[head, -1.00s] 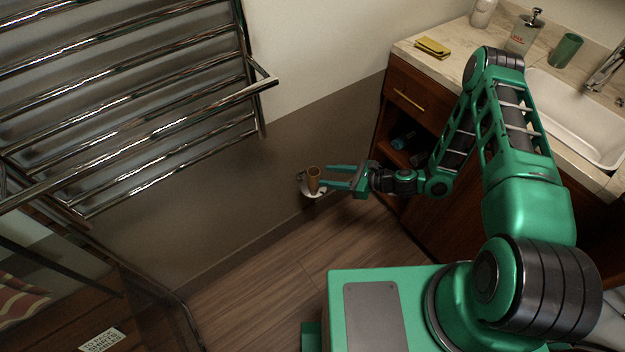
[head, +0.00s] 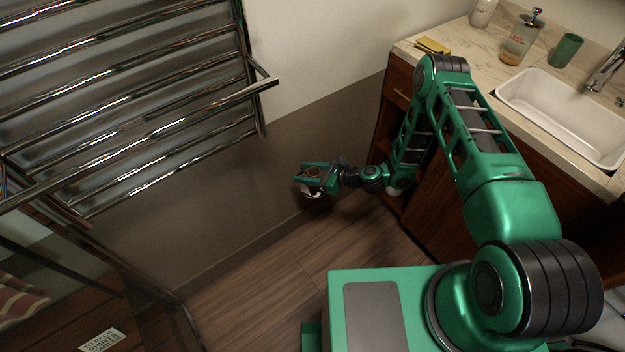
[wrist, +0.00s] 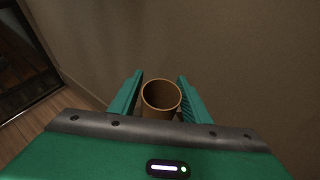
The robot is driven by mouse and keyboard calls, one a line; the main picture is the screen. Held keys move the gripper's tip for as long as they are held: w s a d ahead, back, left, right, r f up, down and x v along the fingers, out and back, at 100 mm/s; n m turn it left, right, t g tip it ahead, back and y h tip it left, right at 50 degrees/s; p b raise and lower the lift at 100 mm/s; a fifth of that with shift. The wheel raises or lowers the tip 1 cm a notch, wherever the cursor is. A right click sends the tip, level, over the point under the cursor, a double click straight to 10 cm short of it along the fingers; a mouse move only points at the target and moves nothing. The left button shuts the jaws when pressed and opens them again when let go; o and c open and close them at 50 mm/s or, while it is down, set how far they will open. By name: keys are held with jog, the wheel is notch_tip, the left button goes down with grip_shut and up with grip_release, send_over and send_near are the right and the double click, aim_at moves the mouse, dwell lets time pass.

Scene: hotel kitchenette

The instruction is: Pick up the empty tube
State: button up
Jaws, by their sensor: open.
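The empty tube (wrist: 160,97) is a brown cardboard cylinder, upright, with its open top facing the camera in the wrist view. It stands on a small pale holder (head: 312,193) by the wall; in the head view my gripper hides most of the tube (head: 313,172). My gripper (wrist: 160,92) is open, with one green finger on each side of the tube. A narrow gap shows on both sides in the wrist view. In the head view my gripper (head: 309,173) is around the tube's upper part.
A chrome towel rack (head: 130,110) hangs on the wall to the left. A wooden cabinet (head: 425,200) with a sink (head: 565,115) stands to the right. Wood floor (head: 300,260) lies open below. A glass-topped table (head: 110,285) is at lower left.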

jog(key=shift+a, duration=0.15)
jog(key=c, duration=0.8)
